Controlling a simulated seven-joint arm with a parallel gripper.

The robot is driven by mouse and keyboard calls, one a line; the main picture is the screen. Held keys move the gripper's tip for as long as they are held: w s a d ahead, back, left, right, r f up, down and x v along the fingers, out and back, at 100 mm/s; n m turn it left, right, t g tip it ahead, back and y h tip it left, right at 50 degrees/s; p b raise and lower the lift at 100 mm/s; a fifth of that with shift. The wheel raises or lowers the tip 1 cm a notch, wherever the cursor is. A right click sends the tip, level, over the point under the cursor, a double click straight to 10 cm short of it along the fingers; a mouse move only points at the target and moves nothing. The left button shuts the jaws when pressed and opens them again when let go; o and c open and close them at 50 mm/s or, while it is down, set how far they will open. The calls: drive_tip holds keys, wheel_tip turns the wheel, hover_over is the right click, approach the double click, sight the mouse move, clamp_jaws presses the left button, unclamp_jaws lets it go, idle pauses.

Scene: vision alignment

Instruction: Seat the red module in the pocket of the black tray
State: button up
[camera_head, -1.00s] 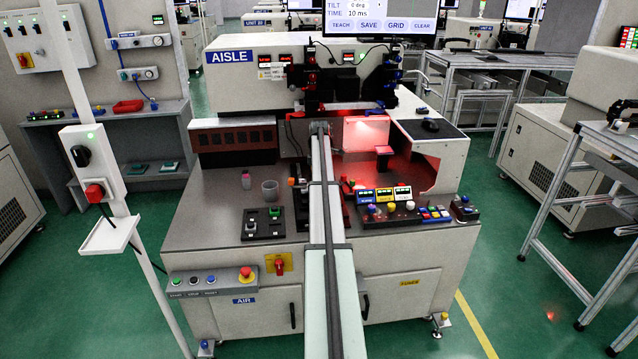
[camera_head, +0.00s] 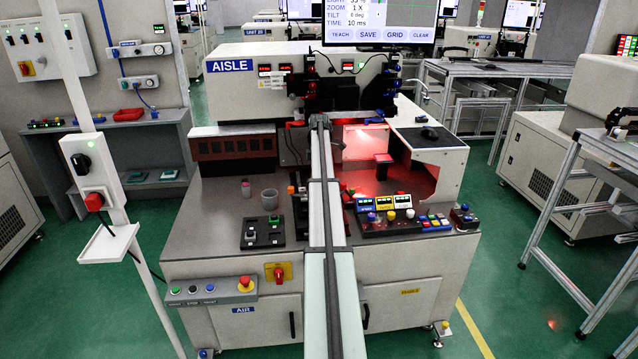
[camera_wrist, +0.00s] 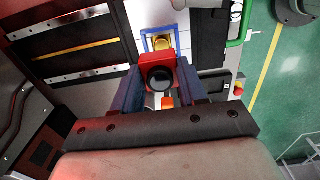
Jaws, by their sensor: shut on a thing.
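In the wrist view my gripper (camera_wrist: 160,80) has its two dark blue fingers on either side of the red module (camera_wrist: 157,62). It is shut on the module, which shows a round black recess facing the camera. A blue frame with a yellow round part (camera_wrist: 163,43) shows just beyond the module. In the head view a black tray (camera_head: 276,242) lies on the grey bench left of my arm, with a green-topped piece and other small pieces on it. My gripper and the module are hidden behind my arm in the head view.
A grey cup (camera_head: 270,199) stands behind the black tray. A control panel with coloured buttons (camera_head: 404,223) is right of my arm. A red-topped stand (camera_head: 383,158) is in the lit bay. The bench's left front (camera_head: 205,245) is clear.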

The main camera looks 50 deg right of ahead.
drive_tip(key=r, duration=0.2)
drive_tip(key=w+r, duration=0.1)
drive_tip(key=r, duration=0.1)
drive_tip(key=shift+a, duration=0.4)
drive_tip(key=w+a+f, duration=0.1)
drive_tip(key=w+a, duration=0.2)
hover_over(275, 238)
wheel_tip(275, 238, down, 9)
drive_tip(key=shift+d+f, duration=0.1)
drive_tip(key=shift+f, duration=4.7)
drive_tip(key=shift+f, duration=0.1)
drive_tip(key=o, duration=1.1)
drive_tip(key=shift+c, duration=0.2)
